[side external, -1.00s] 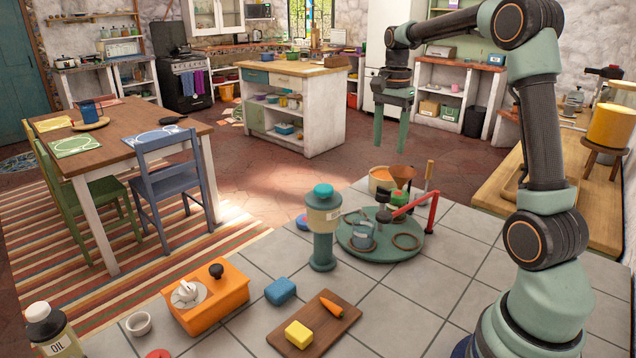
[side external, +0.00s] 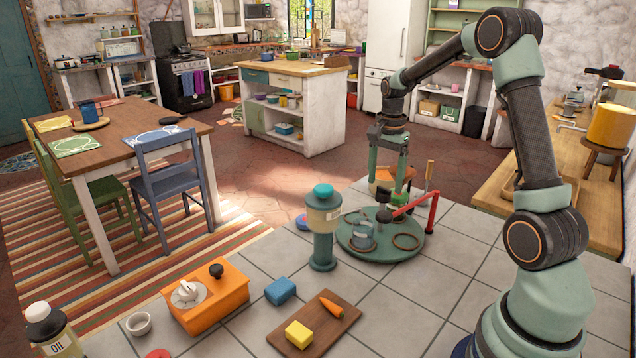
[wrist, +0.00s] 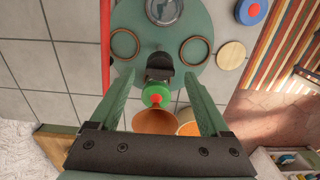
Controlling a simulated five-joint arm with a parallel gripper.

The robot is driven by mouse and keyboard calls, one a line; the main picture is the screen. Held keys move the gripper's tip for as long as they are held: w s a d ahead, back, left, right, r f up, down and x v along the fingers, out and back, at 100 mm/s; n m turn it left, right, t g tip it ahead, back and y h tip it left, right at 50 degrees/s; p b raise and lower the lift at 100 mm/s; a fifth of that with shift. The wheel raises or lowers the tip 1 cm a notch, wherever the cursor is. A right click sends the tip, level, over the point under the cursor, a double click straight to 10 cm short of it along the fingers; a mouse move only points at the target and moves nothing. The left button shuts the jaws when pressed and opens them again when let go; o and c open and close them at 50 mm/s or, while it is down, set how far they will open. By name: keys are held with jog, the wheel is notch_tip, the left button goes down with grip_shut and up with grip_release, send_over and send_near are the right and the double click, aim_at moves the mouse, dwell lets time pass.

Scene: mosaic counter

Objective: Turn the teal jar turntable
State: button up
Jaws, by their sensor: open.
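The teal turntable (side external: 385,252) is a round disc on the tiled counter. It carries a glass jar (side external: 362,236), ring-shaped rests and a dark upright knob (side external: 383,215). The wrist view shows its disc (wrist: 190,72), the rings, the glass jar (wrist: 163,10) and the dark knob (wrist: 160,62). My gripper (side external: 388,192) is above the turntable's far side, pointing down. In the wrist view my gripper (wrist: 159,76) is open, its fingers on either side of a green-and-red item (wrist: 156,95) and the dark knob. I see no contact.
A copper funnel (wrist: 152,120) and an orange-rimmed bowl (wrist: 190,128) sit behind the turntable. A red bar (side external: 432,212) stands at its right. A teal-capped dispenser (side external: 322,225) stands left. An orange box (side external: 205,300) and a cutting board (side external: 330,332) lie nearer; tiles at right are clear.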

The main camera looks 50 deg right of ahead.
jog(key=shift+f, duration=1)
grip_shut()
dwell(0.8)
